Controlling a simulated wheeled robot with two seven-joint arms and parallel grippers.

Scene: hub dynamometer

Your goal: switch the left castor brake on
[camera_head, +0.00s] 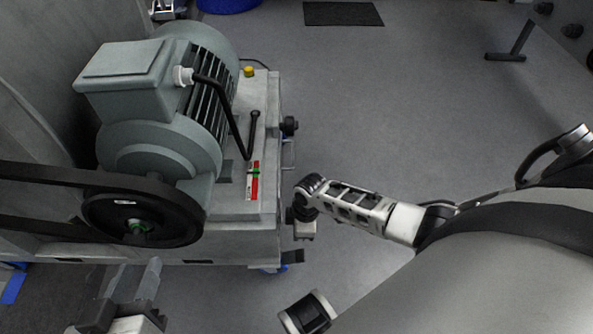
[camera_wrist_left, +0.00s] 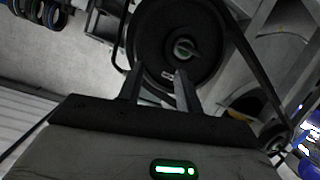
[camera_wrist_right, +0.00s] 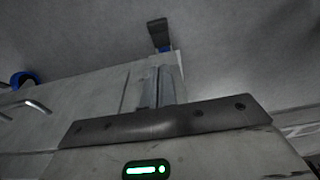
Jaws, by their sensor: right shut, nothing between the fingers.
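A black brake pedal (camera_head: 292,256) sticks out at the cart's lower front right corner, with a blue castor part (camera_head: 283,268) just below. A black pedal with blue at its base also shows beyond the fingertips in the right wrist view (camera_wrist_right: 158,32). I cannot tell if it is the same one, or whether it is up or down. My right gripper (camera_wrist_right: 160,72) is shut and empty, apart from that pedal; in the head view its fingers are mostly hidden. My left gripper (camera_head: 135,268) is open and empty, in front of the cart below the black pulley (camera_head: 140,218).
The grey cart (camera_head: 235,205) carries a grey-green motor (camera_head: 165,120), a black lever (camera_head: 252,130) and a red, white and green strip (camera_head: 253,180). A belt (camera_head: 50,204) runs left from the pulley.

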